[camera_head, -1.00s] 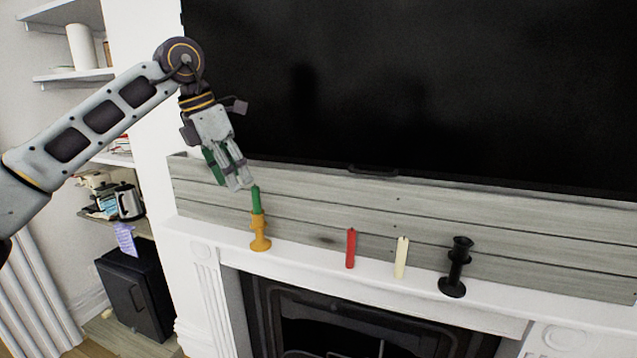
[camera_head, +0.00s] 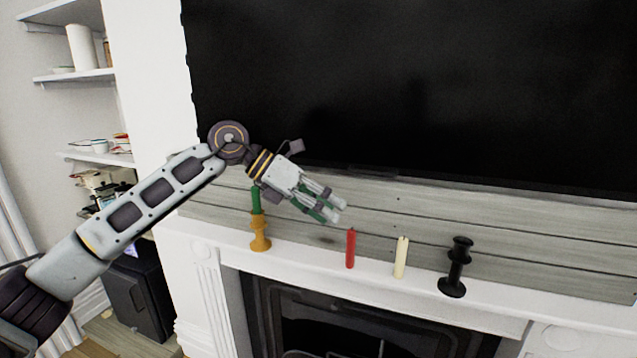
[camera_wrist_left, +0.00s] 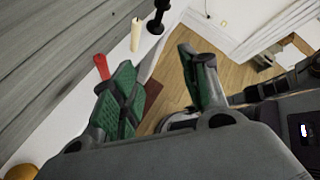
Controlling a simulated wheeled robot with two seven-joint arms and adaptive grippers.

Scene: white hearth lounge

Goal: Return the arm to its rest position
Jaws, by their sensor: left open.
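My left gripper (camera_head: 328,212) is open and empty, held above the mantel between the green candle and the red candle in the head view. Its green-padded fingers (camera_wrist_left: 160,95) stand apart in the left wrist view. The green candle (camera_head: 256,199) stands upright in the orange holder (camera_head: 260,237), left of the gripper and apart from its fingertips. The red candle (camera_head: 350,248) and the cream candle (camera_head: 401,257) stand upright on the white mantel (camera_head: 310,265). A black holder (camera_head: 457,267) stands empty to their right. My right gripper is not in view.
A large dark television (camera_head: 420,90) hangs behind the arm, above grey wooden planks (camera_head: 370,215). The fireplace opening (camera_head: 350,330) lies below the mantel. Wall shelves (camera_head: 75,75) and a dark cabinet (camera_head: 140,295) are at the left. The wrist view shows wooden floor (camera_wrist_left: 215,75).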

